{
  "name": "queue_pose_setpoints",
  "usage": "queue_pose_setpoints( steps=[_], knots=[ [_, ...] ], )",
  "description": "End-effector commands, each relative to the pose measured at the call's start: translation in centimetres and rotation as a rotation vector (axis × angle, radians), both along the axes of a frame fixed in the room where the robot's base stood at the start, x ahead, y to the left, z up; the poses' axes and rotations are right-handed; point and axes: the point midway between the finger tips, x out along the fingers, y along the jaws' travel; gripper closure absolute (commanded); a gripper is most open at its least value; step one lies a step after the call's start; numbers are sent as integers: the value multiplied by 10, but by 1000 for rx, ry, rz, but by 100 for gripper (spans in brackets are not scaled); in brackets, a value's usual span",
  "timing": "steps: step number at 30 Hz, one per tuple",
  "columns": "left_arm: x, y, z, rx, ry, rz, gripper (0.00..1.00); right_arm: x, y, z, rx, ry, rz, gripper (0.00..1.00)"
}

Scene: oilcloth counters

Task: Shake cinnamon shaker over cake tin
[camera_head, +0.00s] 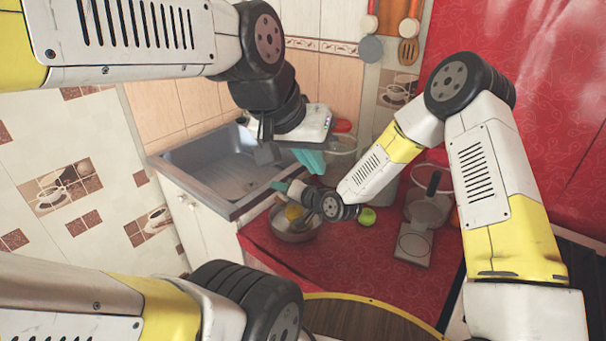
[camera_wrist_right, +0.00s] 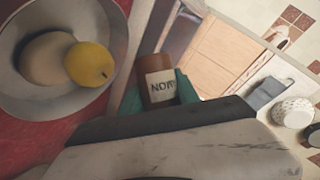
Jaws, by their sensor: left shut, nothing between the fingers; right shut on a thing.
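My right gripper (camera_head: 280,187) is shut on a brown cinnamon shaker (camera_wrist_right: 160,82) with a pale label, held between teal fingers in the right wrist view. The shaker is not clear in the head view. A round metal bowl-like vessel, which seems to be the cake tin (camera_head: 297,236), stands on the red counter just below the right gripper. It also shows at the left of the wrist view (camera_wrist_right: 60,114), holding a yellow fruit and a beige round thing. The shaker appears beside the vessel there. My left gripper (camera_head: 311,162) is shut and empty, above and right of the right gripper.
A grey sink (camera_head: 220,170) lies to the left. A green fruit (camera_head: 367,217) and a grey scale-like device (camera_head: 415,235) stand right of the tin. Clear containers (camera_head: 341,146) stand behind. The red counter (camera_head: 350,262) is bare in front.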

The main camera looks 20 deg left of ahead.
Motion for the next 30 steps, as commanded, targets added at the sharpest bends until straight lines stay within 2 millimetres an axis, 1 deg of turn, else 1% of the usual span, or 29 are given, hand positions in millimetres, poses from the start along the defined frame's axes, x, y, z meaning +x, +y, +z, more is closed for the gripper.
queue_pose_setpoints(
  steps=[1,9,15,21,25,30],
  knots=[
    [0,0,0,0,0,0,100,0,0,-6,26,33,-2,100],
    [0,0,0,0,0,0,100,-6,5,-29,174,198,-2,100],
    [0,0,0,0,0,0,100,-9,8,-16,384,427,-2,100],
    [0,0,0,0,0,0,100,-10,9,-5,553,615,-3,100],
    [0,0,0,0,0,0,100,-11,10,-1,616,687,-1,100],
    [0,0,0,0,0,0,100,-12,10,2,642,717,0,100]
  ],
)
